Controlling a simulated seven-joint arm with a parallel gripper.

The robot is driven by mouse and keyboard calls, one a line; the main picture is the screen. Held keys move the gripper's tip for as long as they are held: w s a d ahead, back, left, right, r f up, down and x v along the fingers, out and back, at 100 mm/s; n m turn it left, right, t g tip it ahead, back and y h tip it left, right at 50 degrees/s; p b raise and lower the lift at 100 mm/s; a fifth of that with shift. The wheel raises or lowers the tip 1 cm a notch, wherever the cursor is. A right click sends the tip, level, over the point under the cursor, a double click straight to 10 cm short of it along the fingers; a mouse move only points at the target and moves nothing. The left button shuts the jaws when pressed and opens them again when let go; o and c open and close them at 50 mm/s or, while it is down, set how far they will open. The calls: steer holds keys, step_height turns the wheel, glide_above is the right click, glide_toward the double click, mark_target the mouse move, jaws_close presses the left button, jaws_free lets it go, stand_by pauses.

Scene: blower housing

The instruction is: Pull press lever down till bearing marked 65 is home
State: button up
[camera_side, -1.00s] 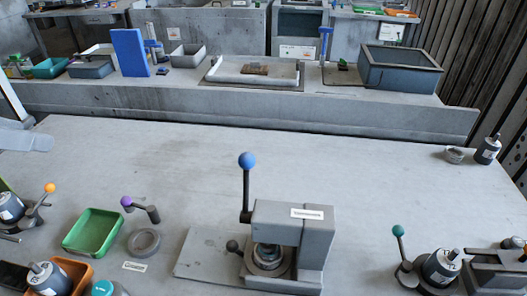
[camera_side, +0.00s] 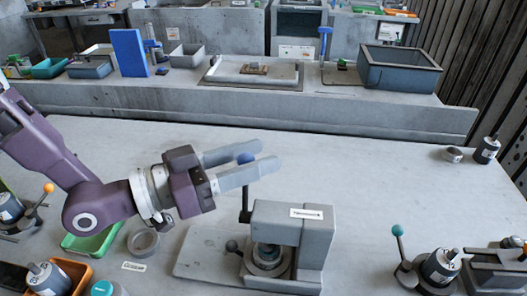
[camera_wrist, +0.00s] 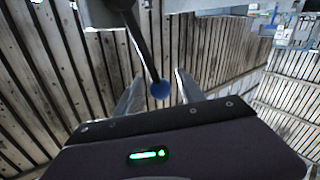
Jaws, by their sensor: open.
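The press (camera_side: 290,232) stands at the front middle of the bench, a grey frame on a flat base plate. Its lever (camera_side: 245,200) stands upright at the left of the frame, with a blue ball knob (camera_side: 246,158) on top. A round part (camera_side: 267,257) sits under the press head; I cannot read a 65 on it. My gripper (camera_side: 272,155) is open, with its fingers at the height of the knob and partly covering it. In the wrist view the blue knob (camera_wrist: 160,90) shows between the two fingertips (camera_wrist: 158,85). I cannot tell whether either finger touches it.
A green tray (camera_side: 75,243) and a grey ring (camera_side: 143,242) lie left of the press. A teal-knobbed lever (camera_side: 397,231) and a motor (camera_side: 440,267) stand at the right.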

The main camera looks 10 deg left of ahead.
steer(key=shift+x, duration=0.95)
steer(key=shift+c, duration=0.5)
jaws_close()
